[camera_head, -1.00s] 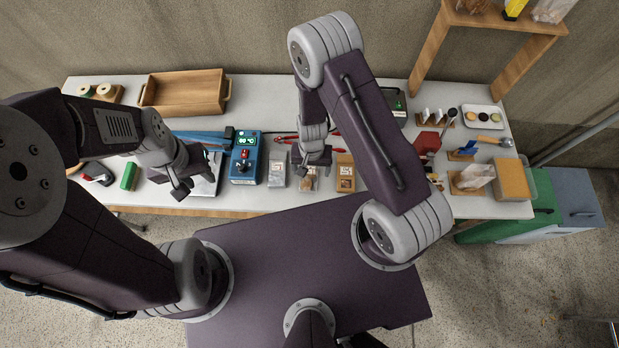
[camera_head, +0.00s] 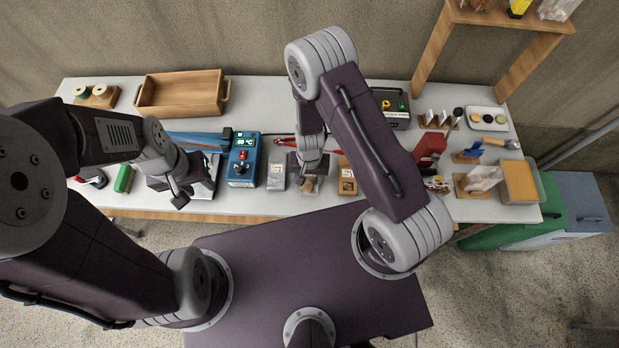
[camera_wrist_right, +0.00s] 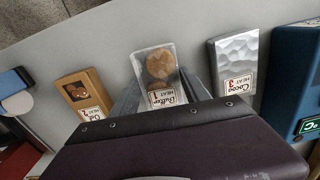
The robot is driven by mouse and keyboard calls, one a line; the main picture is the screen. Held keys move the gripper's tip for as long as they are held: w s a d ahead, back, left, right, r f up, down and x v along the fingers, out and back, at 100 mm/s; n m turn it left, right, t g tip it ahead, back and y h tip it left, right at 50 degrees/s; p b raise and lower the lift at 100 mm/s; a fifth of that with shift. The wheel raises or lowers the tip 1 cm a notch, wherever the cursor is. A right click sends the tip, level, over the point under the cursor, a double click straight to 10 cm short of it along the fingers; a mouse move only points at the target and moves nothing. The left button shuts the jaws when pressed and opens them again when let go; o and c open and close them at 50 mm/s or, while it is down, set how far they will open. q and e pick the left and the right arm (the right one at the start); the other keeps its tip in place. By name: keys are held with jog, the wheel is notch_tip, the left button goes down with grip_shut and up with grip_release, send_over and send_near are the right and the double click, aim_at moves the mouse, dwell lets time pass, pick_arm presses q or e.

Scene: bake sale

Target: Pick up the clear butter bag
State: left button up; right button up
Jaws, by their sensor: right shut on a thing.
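The clear butter bag (camera_wrist_right: 160,72) shows in the right wrist view, with a round tan item behind its clear front and a label reading Butter, Heat 1. My right gripper (camera_wrist_right: 155,90) is shut on it, one finger along each side. In the head view the bag (camera_head: 309,185) is partly hidden below my right gripper (camera_head: 309,172), at the front of the table. My left gripper (camera_head: 181,197) is apart from it, over the left part of the table. Its fingers are too small to tell whether they are open.
A silver cocoa bag (camera_wrist_right: 235,62) and a brown oat bag (camera_wrist_right: 82,95) lie on either side of the butter bag. A blue heating unit (camera_head: 244,160) stands to the left. A wooden tray (camera_head: 182,95) is at the back left. A red object (camera_head: 429,150) stands on the right.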

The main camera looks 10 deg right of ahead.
aim_at(310, 179)
notch_tip(310, 179, up, 5)
jog(key=p, duration=0.4)
jog(key=shift+p, duration=0.3)
jog(key=s+b, duration=0.1)
jog(key=b, duration=0.1)
jog(key=d+b, duration=0.1)
jog(key=b, duration=0.1)
jog(key=shift+s+f, duration=0.2)
jog(key=shift+s, duration=0.2)
jog(key=s+d+r+p, duration=0.4)
jog(key=s+r+p, duration=0.2)
jog(key=s+p, duration=0.2)
jog(key=shift+s+d+r+p, duration=0.15)
jog(key=shift+s+r+p, duration=0.15)
jog(key=shift+p, duration=0.95)
jog(key=shift+w+f, duration=0.1)
